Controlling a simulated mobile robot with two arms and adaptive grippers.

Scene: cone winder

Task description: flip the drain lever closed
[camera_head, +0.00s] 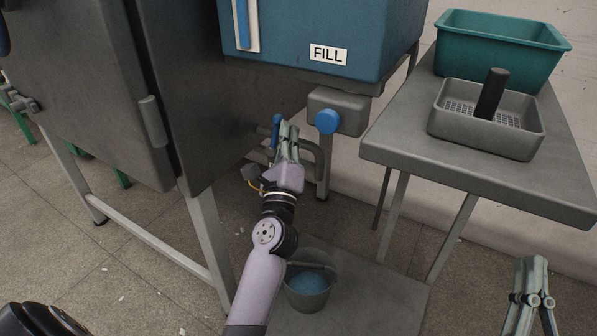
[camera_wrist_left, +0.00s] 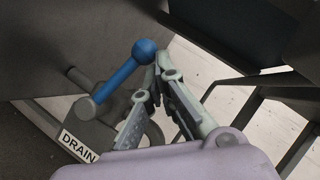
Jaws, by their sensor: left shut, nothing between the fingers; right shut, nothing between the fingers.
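The drain lever is a blue bar that shows low under the machine in the head view (camera_head: 275,132). In the left wrist view the lever (camera_wrist_left: 120,80) slants up to the right from its pivot to a round ball end. A white DRAIN label (camera_wrist_left: 77,147) is below it. My left gripper (camera_head: 287,127) is shut and empty, just right of the lever. In the left wrist view its fingertips (camera_wrist_left: 160,66) are close beside the ball; I cannot tell whether they touch. My right gripper (camera_head: 534,263) is shut and empty at the lower right.
A blue tank (camera_head: 300,25) with a FILL label is above, and a blue knob (camera_head: 327,121) on a grey box is close to the right. A bucket (camera_head: 308,297) with blue liquid stands below. A table (camera_head: 480,185) with a green bin (camera_head: 500,55) and grey tray (camera_head: 485,138) is at right.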

